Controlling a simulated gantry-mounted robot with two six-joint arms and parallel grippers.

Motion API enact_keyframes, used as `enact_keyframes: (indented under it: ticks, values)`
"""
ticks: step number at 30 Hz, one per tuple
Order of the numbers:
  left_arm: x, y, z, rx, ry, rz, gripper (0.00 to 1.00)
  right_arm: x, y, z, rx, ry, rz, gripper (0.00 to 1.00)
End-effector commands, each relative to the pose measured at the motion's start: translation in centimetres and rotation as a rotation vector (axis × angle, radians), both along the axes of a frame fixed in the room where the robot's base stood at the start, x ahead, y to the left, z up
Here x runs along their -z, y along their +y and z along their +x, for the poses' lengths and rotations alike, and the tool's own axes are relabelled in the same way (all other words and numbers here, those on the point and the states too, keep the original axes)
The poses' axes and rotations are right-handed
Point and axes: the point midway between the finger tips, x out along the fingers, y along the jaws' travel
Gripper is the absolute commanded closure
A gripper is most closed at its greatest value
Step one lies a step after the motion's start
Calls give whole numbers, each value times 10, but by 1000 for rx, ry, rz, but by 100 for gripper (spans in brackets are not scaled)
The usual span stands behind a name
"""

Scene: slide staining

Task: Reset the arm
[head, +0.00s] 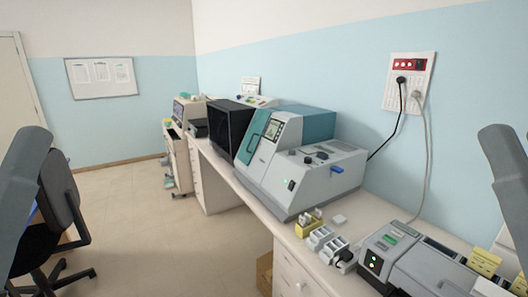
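Only grey links of my two arms show, one at the left edge and one at the right edge of the head view. Both slant upward and stand apart from the bench. Neither gripper's fingers are in the picture, so I cannot see whether they hold anything. The long white bench (228,178) runs along the blue wall with lab machines on it. A grey and teal staining machine (300,165) stands in the middle of the bench.
Yellow and white slide racks (308,222) sit on the bench before a grey device (430,268) at the lower right. A black-fronted box (229,127) stands behind the staining machine. An office chair (60,205) is at left.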

Motion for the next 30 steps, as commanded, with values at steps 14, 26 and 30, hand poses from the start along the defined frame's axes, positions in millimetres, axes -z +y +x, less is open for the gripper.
enact_keyframes:
  ticks: [14,26,30]
  values:
    - [-242,0,0,0,-1,0,50,-241,0,2,-4,4,2,58]
    - [-330,0,1,0,0,0,50,-329,0,2,-4,5,2,58]
    - [-327,0,1,0,1,0,50,-326,0,2,-4,5,2,58]
